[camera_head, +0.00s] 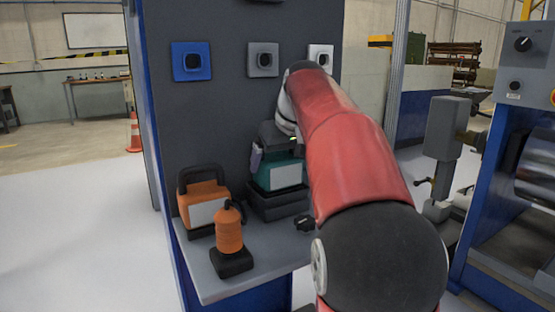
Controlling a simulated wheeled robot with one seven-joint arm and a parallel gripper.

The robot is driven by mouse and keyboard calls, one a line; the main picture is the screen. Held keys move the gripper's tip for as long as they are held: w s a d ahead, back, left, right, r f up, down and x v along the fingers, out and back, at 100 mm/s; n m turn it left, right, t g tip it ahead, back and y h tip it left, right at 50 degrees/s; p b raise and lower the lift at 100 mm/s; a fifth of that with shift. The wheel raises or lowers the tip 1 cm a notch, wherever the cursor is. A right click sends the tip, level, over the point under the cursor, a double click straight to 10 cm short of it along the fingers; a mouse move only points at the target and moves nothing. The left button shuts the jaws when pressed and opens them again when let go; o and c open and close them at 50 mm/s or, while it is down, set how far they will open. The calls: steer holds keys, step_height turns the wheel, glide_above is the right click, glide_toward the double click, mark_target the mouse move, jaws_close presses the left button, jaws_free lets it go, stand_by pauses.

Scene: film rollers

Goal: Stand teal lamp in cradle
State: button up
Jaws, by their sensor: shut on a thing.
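The teal lamp (264,178) has a pale label on its front and stands upright at the back of the grey shelf, against the dark panel. A dark cradle (280,207) is directly under it. The lamp's lower edge meets the cradle's top in this view, but I cannot tell whether it is fully seated. My gripper (275,149) comes from above and is shut on the lamp's top. My red arm hides part of the gripper and the area to the right of the lamp.
A larger orange lamp (190,206) with a dark handle stands at the shelf's left. A smaller orange lamp (229,234) stands on a dark base in front of it. A small dark object (304,223) is at the shelf's right. Blue, grey and white square fittings line the panel above.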

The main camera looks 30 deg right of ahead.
steer(key=o, duration=1.1)
steer(key=shift+r, duration=0.3)
steer(key=p+v, duration=0.2)
steer(key=v, duration=0.9)
steer(key=shift+s+r+p, duration=0.25)
steer(key=shift+r+p, duration=0.05)
steer(key=shift+p, duration=0.05)
